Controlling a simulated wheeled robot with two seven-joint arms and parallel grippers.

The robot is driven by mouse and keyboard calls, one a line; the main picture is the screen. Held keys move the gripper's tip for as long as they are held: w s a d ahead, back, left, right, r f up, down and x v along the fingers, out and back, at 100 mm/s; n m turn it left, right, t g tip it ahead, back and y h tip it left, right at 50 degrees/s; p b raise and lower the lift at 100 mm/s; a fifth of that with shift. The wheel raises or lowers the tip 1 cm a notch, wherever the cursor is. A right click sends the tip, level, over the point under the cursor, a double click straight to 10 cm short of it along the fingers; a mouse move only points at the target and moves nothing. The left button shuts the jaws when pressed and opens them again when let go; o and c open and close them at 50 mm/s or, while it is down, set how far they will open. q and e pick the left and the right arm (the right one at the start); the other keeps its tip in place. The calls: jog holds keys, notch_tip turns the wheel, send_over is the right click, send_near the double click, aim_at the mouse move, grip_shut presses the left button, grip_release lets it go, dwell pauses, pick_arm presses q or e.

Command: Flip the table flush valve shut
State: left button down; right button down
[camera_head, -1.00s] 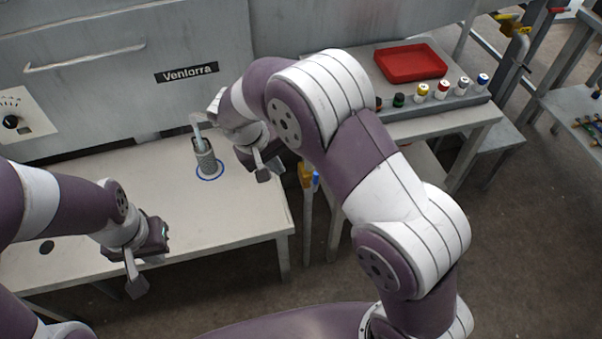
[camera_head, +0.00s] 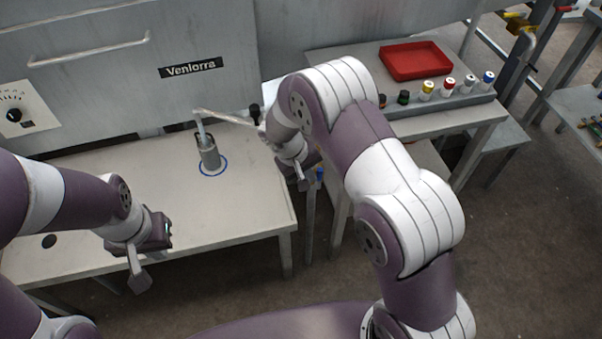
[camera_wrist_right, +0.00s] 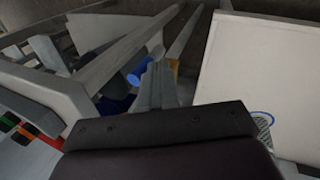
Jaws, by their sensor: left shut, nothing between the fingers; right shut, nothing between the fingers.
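A small valve with a blue part (camera_head: 319,174) sits on an upright pipe (camera_head: 310,225) in the gap between the two tables. My right gripper (camera_head: 304,184) is close to its left in the head view and covers much of it. In the right wrist view, the blue part (camera_wrist_right: 140,70) and a yellow part (camera_wrist_right: 173,64) show just beyond the shut fingers of my right gripper (camera_wrist_right: 158,72). I cannot tell whether they touch, nor the lever's angle. My left gripper (camera_head: 139,282) is shut and empty over the left table's front edge.
A grey holder (camera_head: 208,155) stands in a blue ring on the left table (camera_head: 245,205). A thin pale bar (camera_head: 225,116) is behind it. The right table carries a red tray (camera_head: 415,60) and several capped bottles. Other valves (camera_head: 520,25) are at the top right.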

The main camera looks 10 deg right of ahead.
jog(key=shift+r, duration=0.1)
dwell(0.3)
jog(key=shift+d+y+p, duration=0.25)
jog(key=shift+y+p, duration=0.15)
